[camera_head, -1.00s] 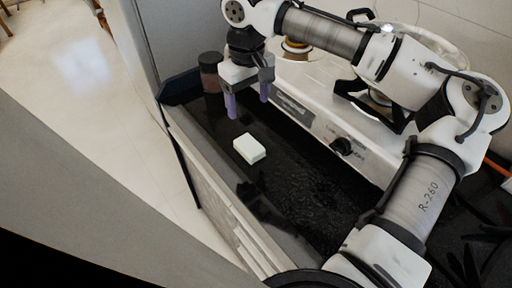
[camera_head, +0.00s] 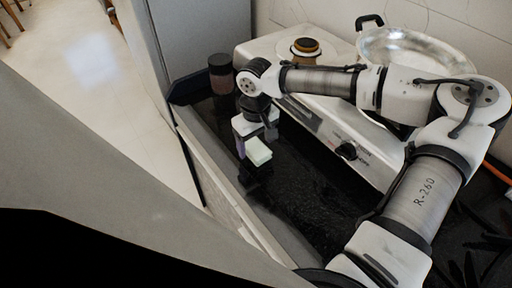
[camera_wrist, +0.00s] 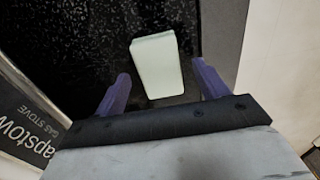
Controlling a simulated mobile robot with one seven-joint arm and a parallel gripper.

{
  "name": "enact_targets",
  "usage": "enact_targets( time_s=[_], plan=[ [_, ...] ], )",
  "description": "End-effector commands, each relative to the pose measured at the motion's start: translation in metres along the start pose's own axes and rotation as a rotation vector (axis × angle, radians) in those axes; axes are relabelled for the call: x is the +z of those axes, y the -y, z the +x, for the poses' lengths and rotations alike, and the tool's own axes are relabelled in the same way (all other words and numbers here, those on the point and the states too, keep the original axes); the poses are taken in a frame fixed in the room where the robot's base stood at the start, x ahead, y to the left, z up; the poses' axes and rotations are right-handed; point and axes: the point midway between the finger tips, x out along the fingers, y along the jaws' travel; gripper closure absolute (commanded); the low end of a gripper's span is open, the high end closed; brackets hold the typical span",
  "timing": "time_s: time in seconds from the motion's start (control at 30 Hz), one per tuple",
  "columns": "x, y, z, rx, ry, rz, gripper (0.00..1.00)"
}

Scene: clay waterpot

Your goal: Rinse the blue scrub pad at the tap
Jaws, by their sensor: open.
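A pale mint-white block (camera_head: 258,152) lies on the black speckled counter; I see no blue on it, and no tap or other pad shows. My gripper (camera_head: 256,142) is low over the block with its purple fingers apart. In the wrist view the block (camera_wrist: 158,64) lies between the directions of the two fingers (camera_wrist: 160,72), with a gap on each side. The gripper is open and empty. I cannot tell whether the fingertips are at the block's height.
A white gas stove (camera_head: 325,128) stands to the right, with a metal pan (camera_head: 415,48) and a brown-topped round item (camera_head: 305,47) on it. A dark jar (camera_head: 221,75) stands behind the gripper. The counter's front edge (camera_head: 225,185) is close on the left.

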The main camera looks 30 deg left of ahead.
Motion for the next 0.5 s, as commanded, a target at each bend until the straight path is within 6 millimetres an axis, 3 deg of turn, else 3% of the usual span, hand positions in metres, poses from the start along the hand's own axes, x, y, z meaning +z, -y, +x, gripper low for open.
enact_targets(
  time_s=[0.3, 0.5],
  plan=[
    [0.0000, -0.0003, 0.0081, 0.000, -0.001, 0.001, 0.27],
    [0.0000, -0.0003, 0.0079, 0.000, -0.001, 0.001, 0.52]
  ],
)
